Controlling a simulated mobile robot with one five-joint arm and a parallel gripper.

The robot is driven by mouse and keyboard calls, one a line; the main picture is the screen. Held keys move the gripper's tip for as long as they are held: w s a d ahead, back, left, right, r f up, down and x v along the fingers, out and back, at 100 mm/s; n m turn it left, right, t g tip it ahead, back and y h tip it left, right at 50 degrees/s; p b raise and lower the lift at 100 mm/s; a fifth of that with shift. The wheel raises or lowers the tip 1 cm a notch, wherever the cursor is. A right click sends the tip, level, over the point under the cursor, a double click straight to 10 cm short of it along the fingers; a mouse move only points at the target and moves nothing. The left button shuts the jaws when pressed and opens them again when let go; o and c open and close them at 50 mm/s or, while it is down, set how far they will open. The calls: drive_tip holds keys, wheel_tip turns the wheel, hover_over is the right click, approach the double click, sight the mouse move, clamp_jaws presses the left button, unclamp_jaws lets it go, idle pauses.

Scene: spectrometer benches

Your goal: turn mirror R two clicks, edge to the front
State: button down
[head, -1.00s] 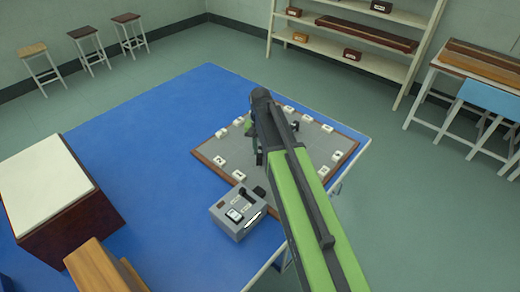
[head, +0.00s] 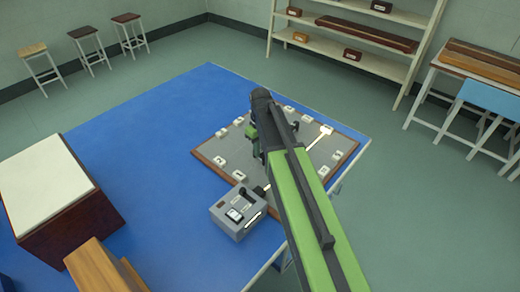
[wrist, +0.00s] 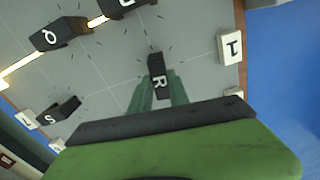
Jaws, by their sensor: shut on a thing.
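Mirror R (wrist: 157,66), a narrow black block with a white letter R, stands on the grey board in the wrist view. Its long side runs nearly up and down the picture. My gripper (wrist: 158,84) is shut on it, one greenish finger on each side. Mirror Q (wrist: 58,36) and mirror S (wrist: 58,110) stand to its left, both at a slant. Another black mirror (wrist: 122,5) is cut off by the top edge. In the head view my arm covers mirror R and most of the gripper.
The grey board (head: 218,147) has a brown rim with white label tiles, and lies on a blue table (head: 150,125). A grey box (head: 236,215) with switches stands at its front. A bright beam (head: 312,143) crosses the board. A dark box with a white top (head: 40,180) stands left.

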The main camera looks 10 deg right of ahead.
drive_tip(key=shift+n, duration=0.5)
drive_tip(key=c, duration=1.2)
unclamp_jaws()
drive_tip(key=shift+c, duration=0.2)
drive_tip(key=shift+r, duration=0.1)
wheel_tip(320, 180, up, 17)
drive_tip(key=p, duration=1.7)
